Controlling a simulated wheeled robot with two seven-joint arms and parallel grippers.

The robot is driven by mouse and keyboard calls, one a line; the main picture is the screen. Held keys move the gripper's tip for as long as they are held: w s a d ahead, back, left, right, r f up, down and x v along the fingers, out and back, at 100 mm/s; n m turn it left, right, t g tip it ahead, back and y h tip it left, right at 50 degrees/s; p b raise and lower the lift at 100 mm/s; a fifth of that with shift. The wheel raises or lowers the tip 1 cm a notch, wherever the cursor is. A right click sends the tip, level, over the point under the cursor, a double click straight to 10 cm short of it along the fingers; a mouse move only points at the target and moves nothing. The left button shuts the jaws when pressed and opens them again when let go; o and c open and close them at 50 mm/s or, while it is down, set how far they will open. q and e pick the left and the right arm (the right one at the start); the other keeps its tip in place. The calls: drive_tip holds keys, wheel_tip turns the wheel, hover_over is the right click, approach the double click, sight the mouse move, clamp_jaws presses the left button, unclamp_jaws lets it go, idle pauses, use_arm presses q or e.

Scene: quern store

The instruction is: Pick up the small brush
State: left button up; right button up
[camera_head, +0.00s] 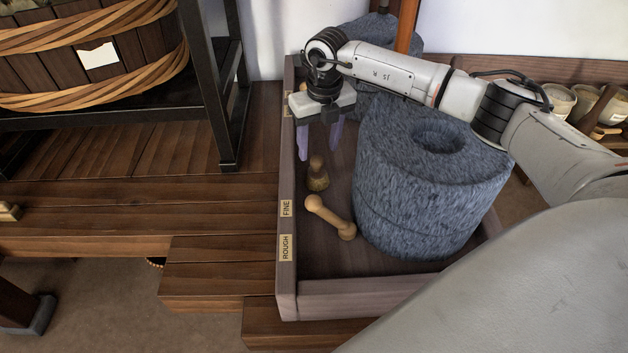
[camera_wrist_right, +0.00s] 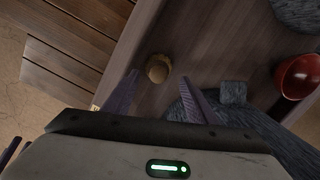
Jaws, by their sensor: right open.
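A small brush (camera_head: 317,178) with a pale wooden knob and a tan bristle end stands upright in the wooden tray (camera_head: 345,300), left of a large grey millstone (camera_head: 430,185). It also shows from above in the right wrist view (camera_wrist_right: 158,68). My right gripper (camera_head: 320,142) hangs above and just behind the brush, fingers pointing down, open and empty. In the right wrist view the brush lies between and slightly beyond the open fingertips (camera_wrist_right: 158,84), with no contact visible. My left gripper is out of view.
A wooden pestle-like piece (camera_head: 330,217) lies in the tray in front of the brush. Labels FINE (camera_head: 286,208) and ROUGH (camera_head: 285,248) mark the tray's left wall. A red bowl (camera_wrist_right: 298,77) and a grey block (camera_wrist_right: 232,93) show in the right wrist view.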

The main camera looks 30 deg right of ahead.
sight(318, 158)
drive_tip(key=f, duration=0.3)
drive_tip(key=f+b, duration=0.1)
drive_tip(key=shift+w+f, duration=0.25)
drive_tip(key=f+b, duration=0.2)
drive_tip(key=f, duration=0.3)
drive_tip(key=shift+w+f, duration=0.15)
drive_tip(key=shift+w, duration=0.05)
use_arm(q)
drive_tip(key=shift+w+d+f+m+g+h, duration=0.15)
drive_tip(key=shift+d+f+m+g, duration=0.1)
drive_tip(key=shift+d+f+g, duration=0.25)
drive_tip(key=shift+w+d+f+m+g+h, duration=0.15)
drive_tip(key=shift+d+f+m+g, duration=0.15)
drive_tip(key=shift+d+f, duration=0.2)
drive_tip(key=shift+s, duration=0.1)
use_arm(e)
drive_tip(key=shift+a, duration=0.1)
drive_tip(key=c, duration=0.7)
